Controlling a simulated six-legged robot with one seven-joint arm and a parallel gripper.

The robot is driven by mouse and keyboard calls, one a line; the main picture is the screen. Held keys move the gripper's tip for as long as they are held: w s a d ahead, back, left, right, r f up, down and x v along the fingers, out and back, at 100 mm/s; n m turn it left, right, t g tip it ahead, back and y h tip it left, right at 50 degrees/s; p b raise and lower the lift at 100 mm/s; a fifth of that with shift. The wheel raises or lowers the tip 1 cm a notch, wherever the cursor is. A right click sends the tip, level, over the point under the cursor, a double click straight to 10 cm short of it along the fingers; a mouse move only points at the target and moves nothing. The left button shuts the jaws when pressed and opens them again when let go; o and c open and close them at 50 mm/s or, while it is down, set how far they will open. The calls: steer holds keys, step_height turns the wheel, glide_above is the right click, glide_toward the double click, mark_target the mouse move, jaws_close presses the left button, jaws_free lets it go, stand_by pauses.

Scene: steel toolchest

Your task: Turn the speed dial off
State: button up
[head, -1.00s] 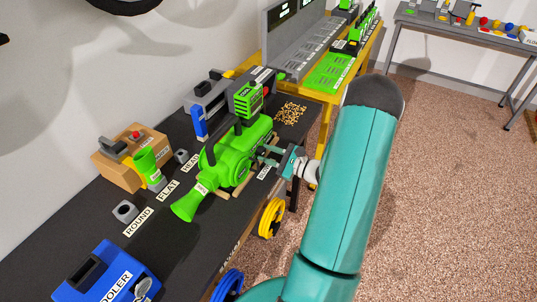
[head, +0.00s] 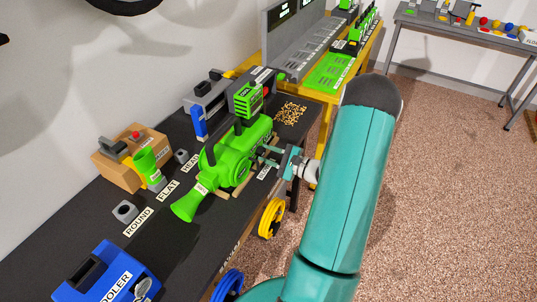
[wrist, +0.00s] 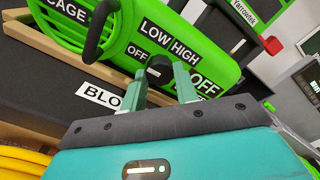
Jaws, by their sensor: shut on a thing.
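The green blower (head: 238,150) stands on the dark bench and also fills the upper part of the wrist view (wrist: 120,28). On its side is the speed dial (wrist: 159,67), a small dark knob ringed by the labels OFF, LOW and HIGH. My gripper (wrist: 162,76) is shut on the dial, with one teal finger on each side of it. The fingers hide part of the dial, and I cannot tell which label it points to. In the head view my gripper (head: 270,158) reaches the blower's right side, and the dial is too small to make out.
A blue cooler (head: 105,275) sits at the bench's near end. A cardboard box (head: 130,155) and a blue-and-grey device (head: 205,100) stand along the wall side. Yellow (head: 271,218) and blue reels hang at the bench's front edge. The carpet at right is clear.

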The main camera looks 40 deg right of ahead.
steer(key=o, duration=1)
steer(key=shift+s, duration=0.1)
steer(key=v, duration=1.3)
steer(key=shift+s+d, duration=0.1)
steer(key=shift+s, duration=0.25)
